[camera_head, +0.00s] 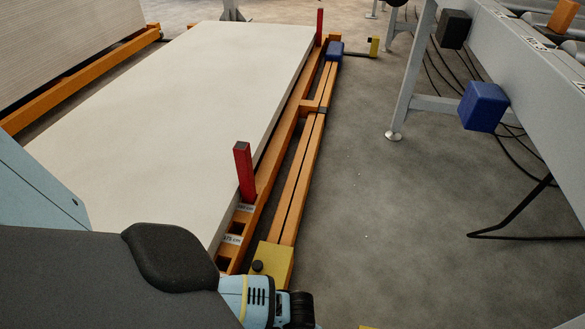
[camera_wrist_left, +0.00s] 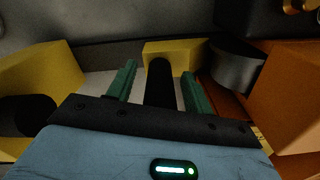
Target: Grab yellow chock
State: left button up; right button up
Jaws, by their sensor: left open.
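In the left wrist view, my left gripper (camera_wrist_left: 160,70) has its two green fingers apart, one on each side of a dark rod (camera_wrist_left: 160,85). The rod meets a yellow block (camera_wrist_left: 180,50), a chock, just beyond the fingers; I cannot tell whether they touch. Another yellow block (camera_wrist_left: 45,75) with a dark round knob is at the left of that view. In the head view, a yellow chock (camera_head: 272,258) with a small dark knob sits at the near end of the orange rails. My left arm covers the area beside it, and its fingers are hidden there. My right gripper is out of view.
A large pale panel stack (camera_head: 180,100) lies left of the orange rails (camera_head: 300,170), with red posts (camera_head: 244,172) along its edge. Another yellow piece (camera_head: 374,46) stands at the far end. A grey conveyor frame (camera_head: 530,80) is at right.

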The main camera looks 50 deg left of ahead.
pick_arm(q)
jog(key=shift+c, duration=0.4)
grip_shut()
jog(key=shift+r, duration=0.1)
